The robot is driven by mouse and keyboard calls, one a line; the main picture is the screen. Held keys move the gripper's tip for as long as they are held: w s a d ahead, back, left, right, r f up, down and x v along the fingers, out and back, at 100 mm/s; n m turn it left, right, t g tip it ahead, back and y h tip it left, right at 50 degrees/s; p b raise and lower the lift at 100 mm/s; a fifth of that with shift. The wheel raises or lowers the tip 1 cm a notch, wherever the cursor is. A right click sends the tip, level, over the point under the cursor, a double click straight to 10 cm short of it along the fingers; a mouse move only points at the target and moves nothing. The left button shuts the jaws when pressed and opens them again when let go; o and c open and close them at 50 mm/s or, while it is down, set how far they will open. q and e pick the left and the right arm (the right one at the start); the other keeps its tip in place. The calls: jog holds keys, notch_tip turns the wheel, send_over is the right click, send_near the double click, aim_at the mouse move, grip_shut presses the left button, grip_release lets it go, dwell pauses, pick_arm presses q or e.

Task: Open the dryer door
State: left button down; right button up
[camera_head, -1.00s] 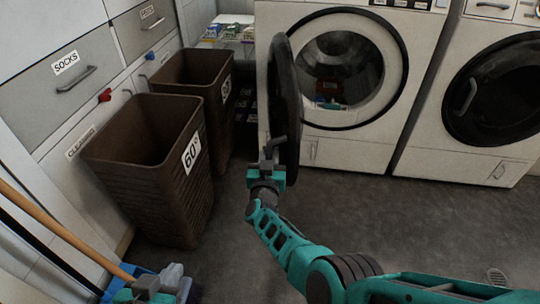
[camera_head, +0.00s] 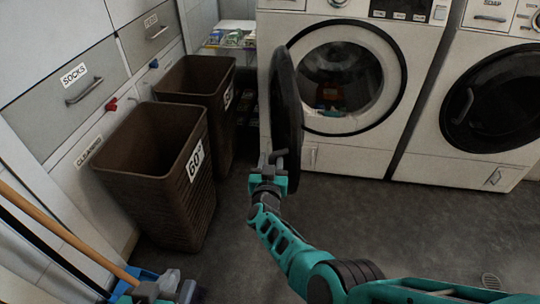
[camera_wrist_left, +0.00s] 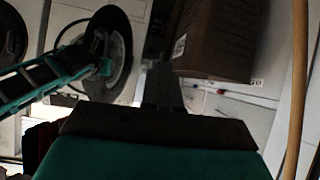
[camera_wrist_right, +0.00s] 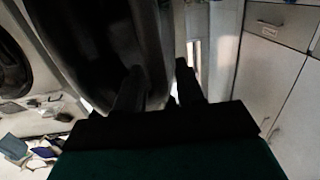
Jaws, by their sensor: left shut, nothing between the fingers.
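The machine on the left (camera_head: 421,60) has its round door (camera_head: 287,110) swung out, nearly edge-on in the head view. Its drum opening (camera_head: 340,80) is exposed, with some coloured items inside. My right gripper (camera_head: 273,160) is at the door's lower left edge. In the right wrist view its fingers (camera_wrist_right: 158,85) are apart, with the dark door (camera_wrist_right: 100,50) by the left finger. I cannot tell whether they touch it. My left gripper (camera_head: 155,288) is shut and empty, low at the left in the head view. It also shows in the left wrist view (camera_wrist_left: 160,75).
Two brown baskets (camera_head: 150,145) (camera_head: 200,78) stand left of the open door. A second machine (camera_head: 450,165) with a shut door stands at right. A wooden pole (camera_head: 65,235) is at lower left. The floor ahead (camera_head: 380,220) is clear.

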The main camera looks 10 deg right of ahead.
pick_arm(q)
notch_tip(320, 180, up, 10)
jog(key=s+a+p, duration=0.2)
jog(key=p, duration=1.1)
jog(key=shift+a+y, duration=0.4)
pick_arm(e)
notch_tip(320, 180, up, 17)
jog(key=shift+w+a+r+t, duration=0.15)
jog(key=shift+w+r+t, duration=0.05)
jog(key=shift+w+t, duration=0.1)
pick_arm(q)
jog(key=shift+f, duration=0.3)
